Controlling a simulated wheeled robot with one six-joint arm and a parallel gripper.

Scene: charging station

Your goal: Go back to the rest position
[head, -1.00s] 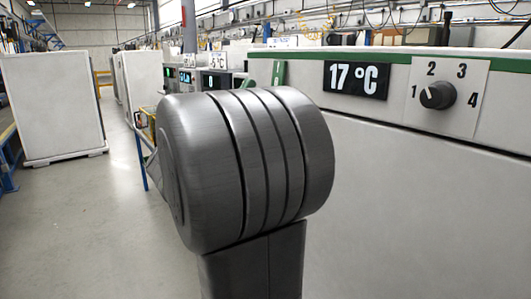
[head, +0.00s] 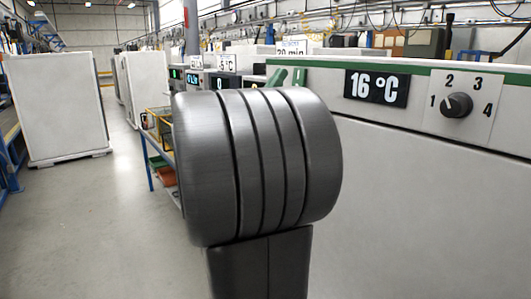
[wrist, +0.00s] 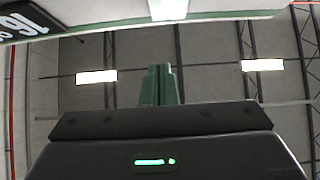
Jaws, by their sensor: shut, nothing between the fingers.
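My gripper (wrist: 160,72) shows in the wrist view with its two green fingers together and nothing between them. The ceiling lies behind them. In the head view, my dark grey arm link fills the middle and hides most of what is behind it, including the gripper body. The white machine (head: 430,180) stands to the right with a green edge along its top. Part of the display (wrist: 25,38) also shows upside down at the wrist view's upper left.
A row of more machines with displays (head: 222,82) recedes behind my arm. A blue-legged rack (head: 160,150) with coloured bins stands left of the arm link. A large white cabinet (head: 57,105) is at the far left. The grey floor (head: 110,220) between is clear.

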